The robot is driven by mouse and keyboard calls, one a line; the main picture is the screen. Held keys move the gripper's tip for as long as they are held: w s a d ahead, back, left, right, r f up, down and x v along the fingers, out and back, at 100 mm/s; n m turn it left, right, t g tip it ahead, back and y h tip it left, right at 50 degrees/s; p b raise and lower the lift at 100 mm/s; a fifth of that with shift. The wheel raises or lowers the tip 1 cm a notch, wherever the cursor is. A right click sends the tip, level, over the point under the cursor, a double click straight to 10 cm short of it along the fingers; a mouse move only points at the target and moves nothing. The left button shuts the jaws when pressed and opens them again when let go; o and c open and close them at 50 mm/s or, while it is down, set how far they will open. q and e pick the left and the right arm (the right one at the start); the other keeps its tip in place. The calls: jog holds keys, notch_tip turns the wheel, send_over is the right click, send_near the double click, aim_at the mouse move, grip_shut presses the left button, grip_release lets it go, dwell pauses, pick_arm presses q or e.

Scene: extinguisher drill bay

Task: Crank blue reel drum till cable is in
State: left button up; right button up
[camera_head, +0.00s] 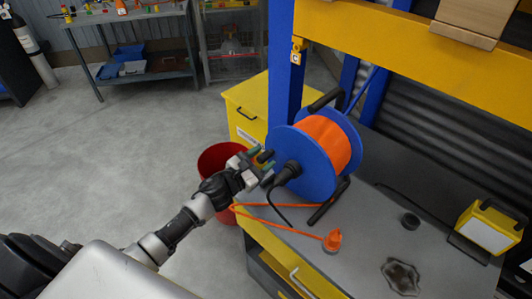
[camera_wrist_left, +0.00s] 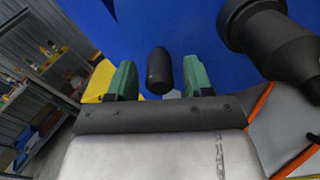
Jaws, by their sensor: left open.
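The blue reel drum (camera_head: 303,165) stands on the grey bench with orange cable (camera_head: 328,141) wound on it. Loose orange cable (camera_head: 285,205) trails over the bench to an orange plug (camera_head: 332,241). My left gripper (camera_head: 262,166) is at the drum's near face with its green fingers open. In the left wrist view the black crank knob (camera_wrist_left: 159,70) shows between the fingertips (camera_wrist_left: 156,80), with gaps on both sides. The knob (camera_head: 264,156) is partly hidden by the gripper in the head view. My right gripper is out of view.
A red bin (camera_head: 213,161) stands below the gripper, left of the bench. A blue post (camera_head: 281,70) rises behind the reel. Open floor lies left.

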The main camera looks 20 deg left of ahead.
pick_arm(q)
jog(key=shift+x, duration=0.9)
jog(key=shift+c, duration=0.3)
grip_shut()
